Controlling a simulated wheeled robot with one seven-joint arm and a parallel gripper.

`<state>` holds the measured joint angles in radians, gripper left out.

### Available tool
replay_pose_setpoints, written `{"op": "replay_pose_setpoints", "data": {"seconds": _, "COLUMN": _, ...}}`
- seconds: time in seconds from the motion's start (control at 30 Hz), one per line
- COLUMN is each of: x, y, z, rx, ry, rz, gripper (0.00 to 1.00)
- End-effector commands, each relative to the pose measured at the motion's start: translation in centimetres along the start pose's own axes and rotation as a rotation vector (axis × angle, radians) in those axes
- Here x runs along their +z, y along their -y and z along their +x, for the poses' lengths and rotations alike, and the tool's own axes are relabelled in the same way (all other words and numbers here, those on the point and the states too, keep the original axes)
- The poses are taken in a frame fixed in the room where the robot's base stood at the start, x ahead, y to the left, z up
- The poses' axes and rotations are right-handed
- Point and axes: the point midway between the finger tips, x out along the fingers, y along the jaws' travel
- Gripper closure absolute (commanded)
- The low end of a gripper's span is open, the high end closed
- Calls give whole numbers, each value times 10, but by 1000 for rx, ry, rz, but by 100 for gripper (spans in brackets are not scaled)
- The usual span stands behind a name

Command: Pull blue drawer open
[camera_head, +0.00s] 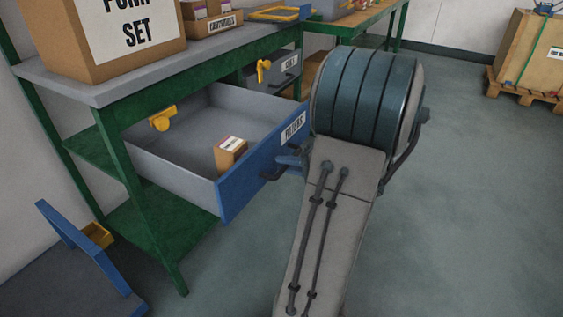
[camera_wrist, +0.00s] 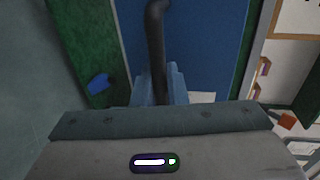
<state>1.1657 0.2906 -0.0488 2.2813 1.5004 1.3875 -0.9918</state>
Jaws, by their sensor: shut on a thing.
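The blue drawer (camera_head: 246,183) is pulled well out of the green workbench in the head view, its grey inside showing. Its blue front also fills the upper middle of the wrist view (camera_wrist: 205,45). In the wrist view the blue fingers of my gripper (camera_wrist: 160,88) are on both sides of the handle. My arm hides part of the drawer front's right end.
A small box (camera_head: 230,154) and a yellow object (camera_head: 162,118) are in or at the open drawer. A blue-edged object (camera_head: 90,255) is at lower left. The floor (camera_head: 480,200) at right is clear.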

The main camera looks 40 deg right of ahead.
Motion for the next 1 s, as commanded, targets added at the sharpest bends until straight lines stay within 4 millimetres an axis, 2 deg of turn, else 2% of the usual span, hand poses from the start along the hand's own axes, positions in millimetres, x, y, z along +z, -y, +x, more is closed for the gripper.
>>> {"op": "replay_pose_setpoints", "data": {"seconds": 0.4, "x": 0, "y": -1, "z": -3, "rx": 0, "ry": 2, "rz": 1, "gripper": 100}}
{"op": "replay_pose_setpoints", "data": {"seconds": 0.43, "x": 0, "y": -1, "z": -3, "rx": 0, "ry": 2, "rz": 1, "gripper": 82}}
{"op": "replay_pose_setpoints", "data": {"seconds": 0.47, "x": 0, "y": -1, "z": -3, "rx": 0, "ry": 2, "rz": 1, "gripper": 74}}
{"op": "replay_pose_setpoints", "data": {"seconds": 0.5, "x": 0, "y": -1, "z": -3, "rx": 0, "ry": 2, "rz": 1, "gripper": 70}}
{"op": "replay_pose_setpoints", "data": {"seconds": 0.83, "x": 0, "y": 0, "z": -6, "rx": 0, "ry": 0, "rz": 0, "gripper": 70}}
{"op": "replay_pose_setpoints", "data": {"seconds": 1.0, "x": -1, "y": 2, "z": -30, "rx": 1, "ry": -3, "rz": 2, "gripper": 70}}
